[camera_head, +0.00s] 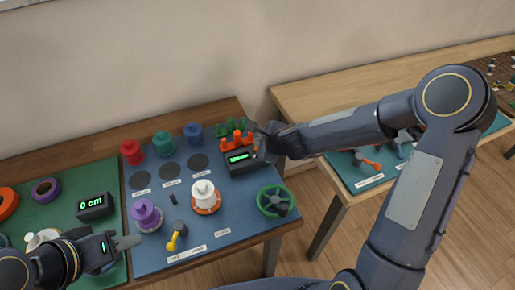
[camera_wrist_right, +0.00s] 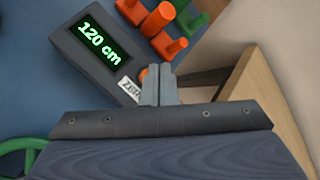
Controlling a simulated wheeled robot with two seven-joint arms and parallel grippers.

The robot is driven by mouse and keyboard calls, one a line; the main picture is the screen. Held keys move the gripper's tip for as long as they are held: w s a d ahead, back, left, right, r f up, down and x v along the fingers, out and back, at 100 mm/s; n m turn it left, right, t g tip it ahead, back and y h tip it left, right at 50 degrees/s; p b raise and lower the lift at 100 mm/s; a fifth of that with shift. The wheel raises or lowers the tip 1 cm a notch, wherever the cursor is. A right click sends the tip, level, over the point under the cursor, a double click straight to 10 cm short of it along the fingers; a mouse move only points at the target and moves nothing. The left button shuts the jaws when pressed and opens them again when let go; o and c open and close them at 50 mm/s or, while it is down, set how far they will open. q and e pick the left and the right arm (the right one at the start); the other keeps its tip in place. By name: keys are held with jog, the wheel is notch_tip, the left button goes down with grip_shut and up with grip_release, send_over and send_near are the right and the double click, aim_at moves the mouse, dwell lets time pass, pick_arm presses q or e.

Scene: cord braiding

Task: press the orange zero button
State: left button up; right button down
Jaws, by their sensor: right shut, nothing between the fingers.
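The orange zero button (camera_wrist_right: 143,74) shows as a small orange patch beside my right fingertips in the right wrist view, mostly hidden behind them. It sits at the end of a dark counter box (camera_head: 246,169), next to a white label partly reading "ZER". The box's green display (camera_wrist_right: 99,43) reads 120 cm. My right gripper (camera_wrist_right: 160,72) is shut and empty, its tips over the button; I cannot tell whether they touch it. In the head view the right gripper (camera_head: 262,140) is at the box's right end. My left gripper (camera_head: 130,242) is at the lower left; its finger opening is unclear.
Orange pegs (camera_head: 237,139) and green pegs stand just behind the box. A green handwheel (camera_head: 272,200) is in front of it. A white spool (camera_head: 204,194), a purple spool (camera_head: 146,214) and a yellow-handled lever (camera_head: 177,236) stand on the blue board. Another box (camera_head: 95,207) reads 0 cm.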

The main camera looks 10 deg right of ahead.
jog(key=shift+f+b, duration=0.45)
jog(key=shift+f, duration=0.15)
dwell(0.6)
dwell(0.3)
jog(key=shift+r+p, duration=0.65)
jog(key=shift+r, duration=0.15)
notch_tip(320, 180, up, 5)
jog(key=p, duration=0.4)
dwell(0.6)
